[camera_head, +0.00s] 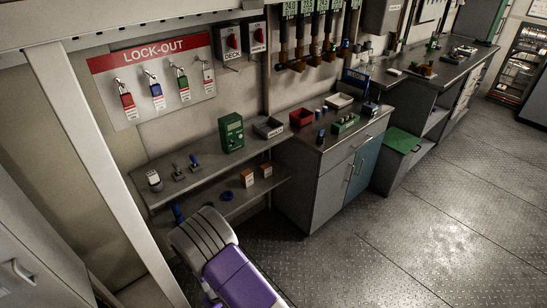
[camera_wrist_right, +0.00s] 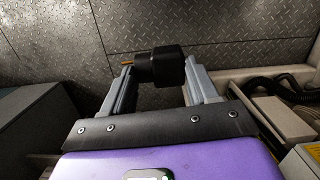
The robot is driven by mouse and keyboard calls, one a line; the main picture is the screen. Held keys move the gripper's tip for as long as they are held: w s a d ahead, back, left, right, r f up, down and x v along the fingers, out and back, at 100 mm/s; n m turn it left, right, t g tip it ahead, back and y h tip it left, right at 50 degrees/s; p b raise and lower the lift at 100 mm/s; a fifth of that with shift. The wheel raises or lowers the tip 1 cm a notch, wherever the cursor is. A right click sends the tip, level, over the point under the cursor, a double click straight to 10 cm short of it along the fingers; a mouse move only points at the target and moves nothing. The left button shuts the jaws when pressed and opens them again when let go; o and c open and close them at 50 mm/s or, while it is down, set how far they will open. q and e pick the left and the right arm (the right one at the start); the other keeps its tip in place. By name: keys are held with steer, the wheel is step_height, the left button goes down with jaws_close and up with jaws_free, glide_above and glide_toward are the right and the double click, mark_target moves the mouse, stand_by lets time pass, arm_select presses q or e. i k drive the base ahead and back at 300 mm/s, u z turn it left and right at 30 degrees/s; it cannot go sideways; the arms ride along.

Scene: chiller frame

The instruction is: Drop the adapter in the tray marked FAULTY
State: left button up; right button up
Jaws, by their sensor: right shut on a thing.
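The adapter (camera_wrist_right: 172,64), a black stubby cylinder with a thin brass-coloured tip pointing left, is held between the fingertips of my right gripper (camera_wrist_right: 160,67) in the right wrist view. Bare diamond-plate floor shows behind it. In the head view a small grey tray (camera_head: 268,128) with a white label sits on the shelf beside the green box; the label is too small to read surely. A red tray (camera_head: 301,117) and a cream tray (camera_head: 340,101) stand on the cabinet top to its right. My left gripper is not in view.
The wall shelf (camera_head: 206,178) holds a green box (camera_head: 231,132) and several small fittings. A blue sign (camera_head: 355,76) and a green rack (camera_head: 346,123) stand near the trays. A LOCK-OUT board (camera_head: 153,78) hangs above. The floor (camera_head: 420,230) at right is clear.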

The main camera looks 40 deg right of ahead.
mark_target(268, 127)
steer(key=z, duration=0.55)
steer(key=k, duration=0.65)
steer(key=z, duration=1.4)
steer(key=i, duration=2.45)
steer(key=u, duration=0.85)
